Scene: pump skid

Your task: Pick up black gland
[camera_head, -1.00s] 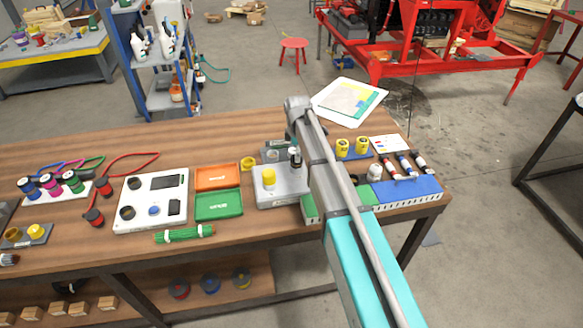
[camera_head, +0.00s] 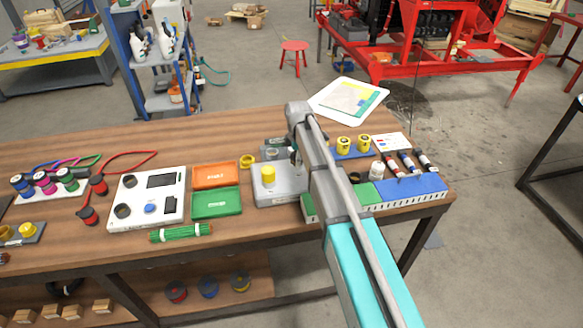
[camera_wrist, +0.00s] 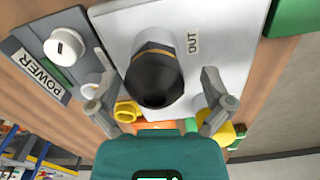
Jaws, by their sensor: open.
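The black gland (camera_wrist: 155,80) stands on a light grey plate marked OUT (camera_wrist: 205,15) in the wrist view, with a thin brass-coloured band along its edge. My gripper (camera_wrist: 157,98) is open, with one finger on each side of the gland and visible gaps between them. The gland is not held. In the head view my arm covers the spot, and I cannot make out the gland there. The grey box (camera_head: 281,197) with a yellow cap (camera_head: 268,175) shows just left of my arm.
A POWER panel (camera_wrist: 40,68) with a white knob lies beside the plate. A yellow ring (camera_head: 247,161), an orange tray (camera_head: 215,176) and a green tray (camera_head: 216,204) sit to the left. Yellow cylinders (camera_head: 343,145) and a blue block (camera_head: 410,188) stand to the right.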

